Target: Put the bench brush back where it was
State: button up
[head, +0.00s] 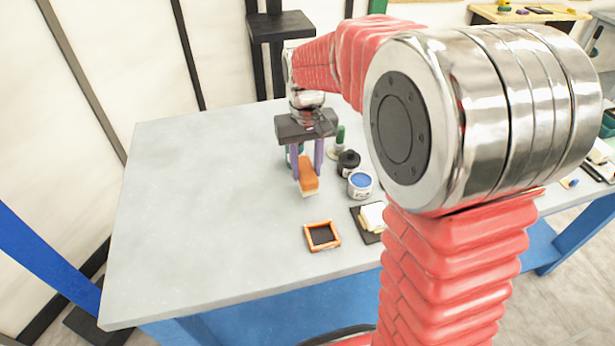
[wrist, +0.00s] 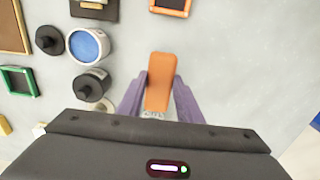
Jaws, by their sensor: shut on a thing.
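The bench brush (head: 308,174) has an orange handle block and pale bristles at its lower end. My gripper (head: 307,178), with purple fingers, is shut on it, one finger on each side. In the wrist view the brush (wrist: 158,80) stands out between the two fingers (wrist: 159,92). It is over the grey table (head: 200,200), left of the jars. I cannot tell whether the bristles touch the tabletop. Part of the brush is hidden behind the fingers and the gripper body.
A blue-topped jar (head: 360,184) and a black-lidded jar (head: 348,160) stand close right of the brush. An orange-framed tray (head: 322,247) and a dark tray (head: 362,224) with pale blocks lie nearer the front edge. The table's left side is clear. A green-framed tray (wrist: 36,85) shows in the wrist view.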

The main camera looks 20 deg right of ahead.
aim_at(306, 170)
jog(key=shift+f, duration=0.1)
jog(key=shift+f, duration=1.8)
jog(key=o, duration=1.1)
notch_tip(306, 170, up, 12)
